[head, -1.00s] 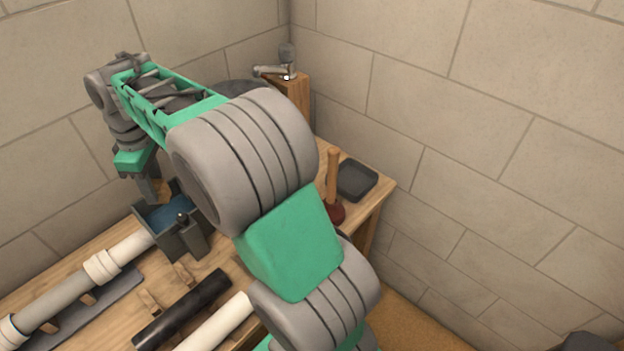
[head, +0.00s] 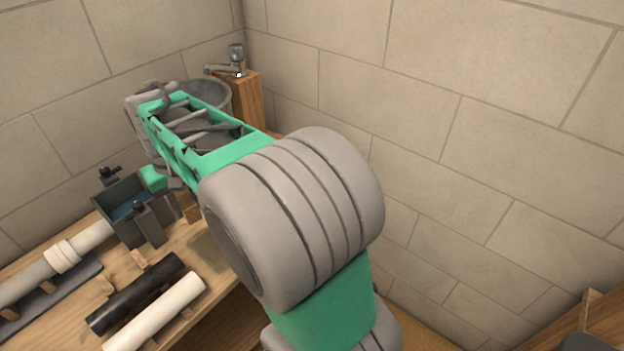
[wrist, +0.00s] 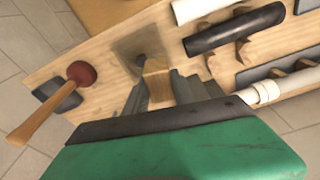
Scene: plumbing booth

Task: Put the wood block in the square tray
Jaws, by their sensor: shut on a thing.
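The wood block (wrist: 157,87) shows between my gripper's fingers in the wrist view. My gripper (wrist: 157,80) is shut on it. In the head view the block (head: 193,213) shows as a small tan piece below my arm, right of the grey vise-like box; the fingers are mostly hidden there.
A grey vise-like box (head: 128,224), black pipe (head: 135,292) and white pipes lie on the bench (head: 225,262). A grey basin (head: 205,92) and wooden post with tap (head: 246,100) stand behind.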

